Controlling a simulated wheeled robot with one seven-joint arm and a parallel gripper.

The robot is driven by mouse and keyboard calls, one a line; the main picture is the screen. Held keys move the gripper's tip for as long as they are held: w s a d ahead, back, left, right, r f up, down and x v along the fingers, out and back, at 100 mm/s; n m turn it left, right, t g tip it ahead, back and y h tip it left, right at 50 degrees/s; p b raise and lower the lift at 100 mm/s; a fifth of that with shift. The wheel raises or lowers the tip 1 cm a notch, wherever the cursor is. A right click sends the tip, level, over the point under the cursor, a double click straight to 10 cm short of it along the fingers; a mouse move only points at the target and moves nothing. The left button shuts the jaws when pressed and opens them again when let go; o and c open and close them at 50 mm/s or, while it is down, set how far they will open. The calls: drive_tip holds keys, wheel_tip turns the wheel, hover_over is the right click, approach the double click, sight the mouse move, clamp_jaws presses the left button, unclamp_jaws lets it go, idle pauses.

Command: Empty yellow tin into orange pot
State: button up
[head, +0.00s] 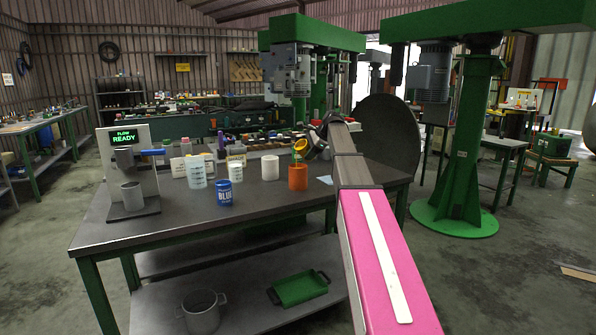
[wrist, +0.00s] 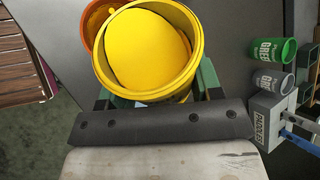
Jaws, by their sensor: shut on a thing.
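The yellow tin (head: 300,146) is held in my gripper (head: 309,146), just above the orange pot (head: 298,178). In the head view the tin is tilted, its open mouth showing. In the wrist view the yellow tin (wrist: 148,50) fills the space between the green fingers of my gripper (wrist: 155,88), and yellow shows inside it. The orange pot's rim (wrist: 92,22) shows partly behind the tin in that view; the rest of it is hidden. The pot stands upright on the dark table. I cannot tell whether anything is flowing.
A white cup (head: 270,168) stands left of the pot. A blue tin (head: 224,192) and a clear beaker (head: 196,172) stand further left. A machine reading READY (head: 124,138) is at the table's left end. A green tin (wrist: 270,50) shows in the wrist view. The front tabletop (head: 240,222) is clear.

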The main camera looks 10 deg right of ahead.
drive_tip(key=shift+f+n+t+h+p, duration=0.3)
drive_tip(key=shift+f+t+h+p, duration=0.15)
drive_tip(key=shift+h, duration=0.45)
idle(2.4)
drive_tip(key=shift+r+n+t+h+p, duration=0.45)
drive_tip(key=shift+r+t+h, duration=0.35)
drive_tip(key=shift+h, duration=0.2)
idle(3.7)
